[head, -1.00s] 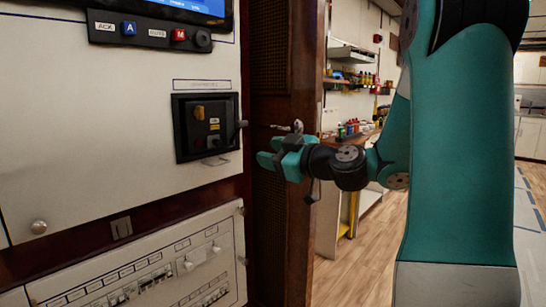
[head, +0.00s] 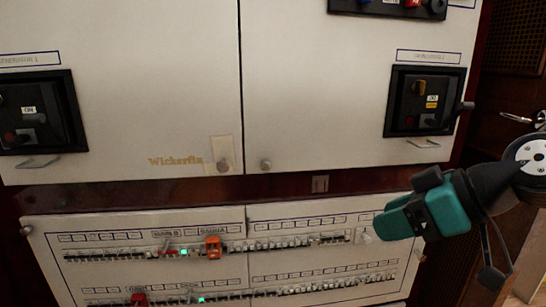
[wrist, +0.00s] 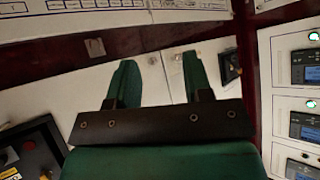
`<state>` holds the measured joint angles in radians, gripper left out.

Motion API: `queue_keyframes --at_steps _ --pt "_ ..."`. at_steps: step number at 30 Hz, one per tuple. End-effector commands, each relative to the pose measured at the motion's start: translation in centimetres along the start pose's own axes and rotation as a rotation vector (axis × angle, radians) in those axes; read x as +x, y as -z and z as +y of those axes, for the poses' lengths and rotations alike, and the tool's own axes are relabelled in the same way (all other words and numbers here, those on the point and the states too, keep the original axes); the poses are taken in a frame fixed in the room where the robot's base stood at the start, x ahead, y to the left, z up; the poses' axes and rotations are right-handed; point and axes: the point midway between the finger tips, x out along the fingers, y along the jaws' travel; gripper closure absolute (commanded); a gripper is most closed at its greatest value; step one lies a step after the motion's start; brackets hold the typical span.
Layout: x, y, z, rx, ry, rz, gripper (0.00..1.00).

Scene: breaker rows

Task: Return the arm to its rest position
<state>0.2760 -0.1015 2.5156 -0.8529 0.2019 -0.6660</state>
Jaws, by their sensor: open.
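My gripper (head: 402,219) is teal and dark, at the right of the head view, in front of the lower breaker panel's right end. Its jaws are open and nothing is between them. In the wrist view my gripper (wrist: 158,80) shows two green fingers apart, with pale panel behind. My arm enters from the right edge of the head view; most of it is out of frame.
The breaker panel (head: 120,223) has rows of switches, an orange piece (head: 213,247) and green lights. Black breaker units stand at the left (head: 42,110) and right (head: 428,101). The wrist view shows instruments with blue displays (wrist: 305,131) at right.

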Motion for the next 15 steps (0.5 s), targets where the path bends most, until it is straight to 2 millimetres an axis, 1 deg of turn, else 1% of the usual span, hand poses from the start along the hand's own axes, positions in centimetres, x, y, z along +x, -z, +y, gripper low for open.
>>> queue_keyframes --at_steps 1,3,6,9,14,15 --pt "0.6 -0.7 -2.6 0.021 0.053 -0.084 0.54" --pt "0.7 -2.1 -5.2 0.074 0.093 -0.201 0.54" --pt "0.4 -3.9 -7.9 0.136 0.113 -0.344 0.54" --pt "-0.2 -5.4 -10.0 0.189 0.109 -0.466 0.54" --pt "-1.8 -7.7 -12.5 0.263 0.064 -0.636 0.54" --pt "-2.6 -7.0 -12.7 0.276 0.055 -0.652 0.54"
